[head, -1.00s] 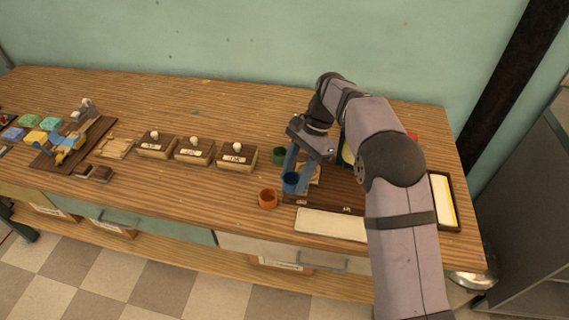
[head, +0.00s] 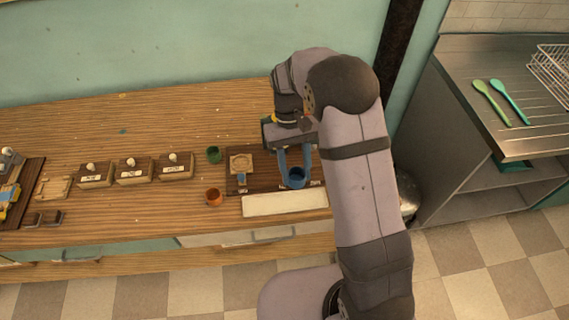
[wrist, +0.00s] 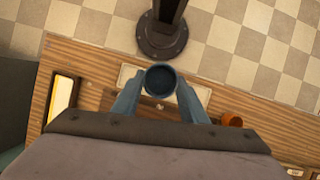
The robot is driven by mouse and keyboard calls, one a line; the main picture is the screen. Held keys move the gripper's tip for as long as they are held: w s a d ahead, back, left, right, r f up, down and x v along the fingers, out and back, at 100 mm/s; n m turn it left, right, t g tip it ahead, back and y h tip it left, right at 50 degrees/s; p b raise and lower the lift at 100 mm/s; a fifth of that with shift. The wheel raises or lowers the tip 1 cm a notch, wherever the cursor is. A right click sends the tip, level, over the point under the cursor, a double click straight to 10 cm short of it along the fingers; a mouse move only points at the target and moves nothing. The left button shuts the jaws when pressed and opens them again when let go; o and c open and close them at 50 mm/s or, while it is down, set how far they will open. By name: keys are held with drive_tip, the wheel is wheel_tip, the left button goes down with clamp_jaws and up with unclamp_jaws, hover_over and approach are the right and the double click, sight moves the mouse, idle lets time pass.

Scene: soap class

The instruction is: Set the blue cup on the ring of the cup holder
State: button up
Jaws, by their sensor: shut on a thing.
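The blue cup (head: 296,178) is upright between the blue fingers of my gripper (head: 295,168), which is shut on it. The wrist view shows the cup's open, dark inside (wrist: 160,79) between the two fingertips (wrist: 161,86). In the head view the cup is over the right part of a dark brown board (head: 263,181); I cannot tell its exact height. A light wooden piece with a rounded top (head: 241,164) stands on the board's left part, left of and apart from the cup. It looks like the cup holder, but its ring is too small to make out.
A green cup (head: 214,154) and an orange cup (head: 214,197) stand left of the board. A pale flat mat (head: 285,203) lies in front of it. Several wooden boxes with white knobs (head: 133,171) stand farther left. My arm hides the table's right end.

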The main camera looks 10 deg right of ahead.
drive_tip(key=shift+r+n+p, duration=0.25)
drive_tip(key=shift+n+p, duration=0.05)
drive_tip(key=shift+p, duration=0.05)
drive_tip(key=w+a+f+n+t+b, duration=0.3)
drive_tip(key=w+a+n, duration=0.5)
drive_tip(key=n, duration=0.6)
drive_tip(key=w+a+f+n+t+b, duration=0.3)
drive_tip(key=w+a+n, duration=0.5)
drive_tip(key=n, duration=0.7)
drive_tip(key=shift+f+t+h+b, duration=0.3)
drive_tip(key=shift+f+t+h, duration=0.15)
drive_tip(key=shift+t, duration=0.95)
drive_tip(key=shift+f, duration=0.2)
wheel_tip(320, 180, down, 4)
drive_tip(key=b, duration=0.4)
drive_tip(key=shift+f+b, duration=0.15)
drive_tip(key=shift+b, duration=0.2)
drive_tip(key=shift+f, duration=0.6)
